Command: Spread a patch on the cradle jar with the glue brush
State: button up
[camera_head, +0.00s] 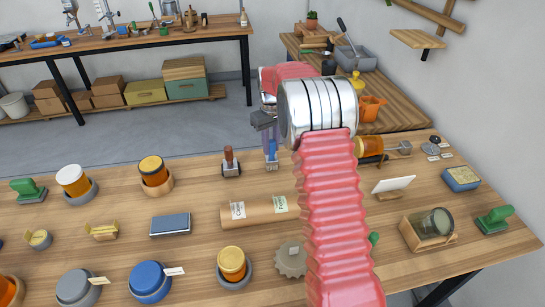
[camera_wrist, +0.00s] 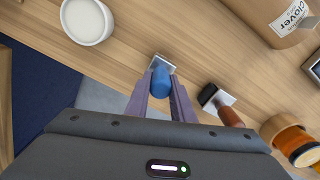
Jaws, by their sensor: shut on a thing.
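A greenish glass jar (camera_head: 437,223) lies on its side in a wooden cradle (camera_head: 423,242) at the right of the table. Any patch on it is too small to make out. My gripper (camera_head: 270,140) is over the back middle of the table, well left of and behind the cradle. It is shut on a blue-handled tool, which I take for the glue brush (camera_head: 272,152). In the wrist view the blue handle (camera_wrist: 160,80) sits between the fingertips of my gripper (camera_wrist: 161,88), with a pale square end beyond. I cannot tell whether that end touches the table.
A labelled tan roll (camera_head: 255,211) lies in front. Several lidded jars stand at left.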

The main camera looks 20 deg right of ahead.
grip_shut()
jog(key=shift+r, duration=3.5)
